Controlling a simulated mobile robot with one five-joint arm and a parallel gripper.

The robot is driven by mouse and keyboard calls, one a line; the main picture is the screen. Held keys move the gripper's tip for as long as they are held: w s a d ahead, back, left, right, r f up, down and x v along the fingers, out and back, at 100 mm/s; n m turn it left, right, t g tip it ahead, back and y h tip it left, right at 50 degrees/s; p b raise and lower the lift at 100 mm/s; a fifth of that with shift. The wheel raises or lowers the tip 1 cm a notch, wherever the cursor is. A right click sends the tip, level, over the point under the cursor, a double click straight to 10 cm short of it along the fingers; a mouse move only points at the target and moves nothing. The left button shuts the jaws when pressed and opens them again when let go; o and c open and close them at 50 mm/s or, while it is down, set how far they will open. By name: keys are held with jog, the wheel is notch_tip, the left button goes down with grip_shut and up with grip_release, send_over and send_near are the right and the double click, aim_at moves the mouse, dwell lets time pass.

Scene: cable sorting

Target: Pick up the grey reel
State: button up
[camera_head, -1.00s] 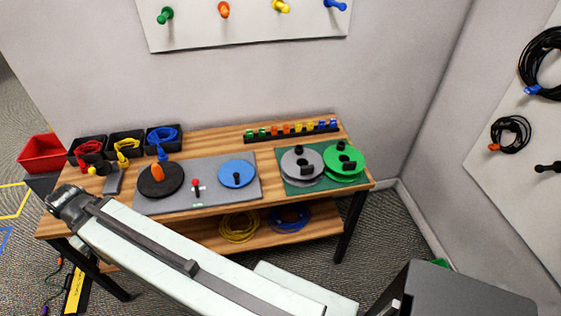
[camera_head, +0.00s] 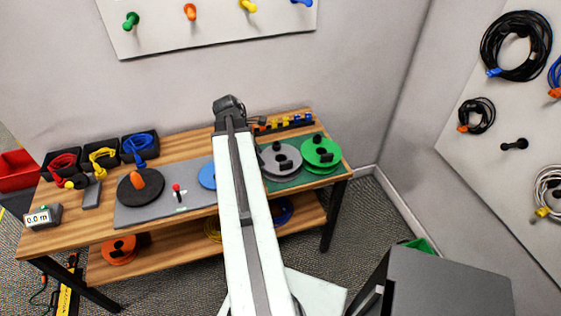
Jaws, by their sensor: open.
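The grey reel (camera_head: 287,164) lies flat on the green mat (camera_head: 296,180) at the right part of the bench, with dark knobs on its top. The green reel (camera_head: 320,151) lies close to its right. My arm reaches up the middle of the picture, and its end is above the back of the bench, left of the grey reel. The jaws of my gripper are mostly hidden behind the arm's end, near the row of coloured clips. I see nothing held.
A blue reel (camera_head: 207,176) is partly behind my arm. A black reel (camera_head: 140,187) with an orange handle sits on the grey mat (camera_head: 130,215). Black bins with red, yellow and blue cables (camera_head: 140,147) stand at the back left. An orange reel (camera_head: 119,249) is on the lower shelf.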

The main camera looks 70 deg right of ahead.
jog(key=n, duration=0.1)
send_over(286, 162)
jog(key=w+a, duration=0.2)
jog(key=shift+s+d+f+g+b, duration=0.2)
jog(key=shift+f+b, duration=0.25)
jog(key=shift+b, duration=0.15)
jog(key=shift+s+d+f+g+b, duration=0.1)
jog(key=shift+f+g+b, duration=0.1)
jog(key=shift+f+b, duration=0.3)
jog(key=b+x, duration=0.5)
jog(key=shift+d+f, duration=0.2)
jog(key=shift+f, duration=0.1)
jog(key=shift+r, duration=0.2)
jog(key=shift+w, duration=0.1)
grip_shut()
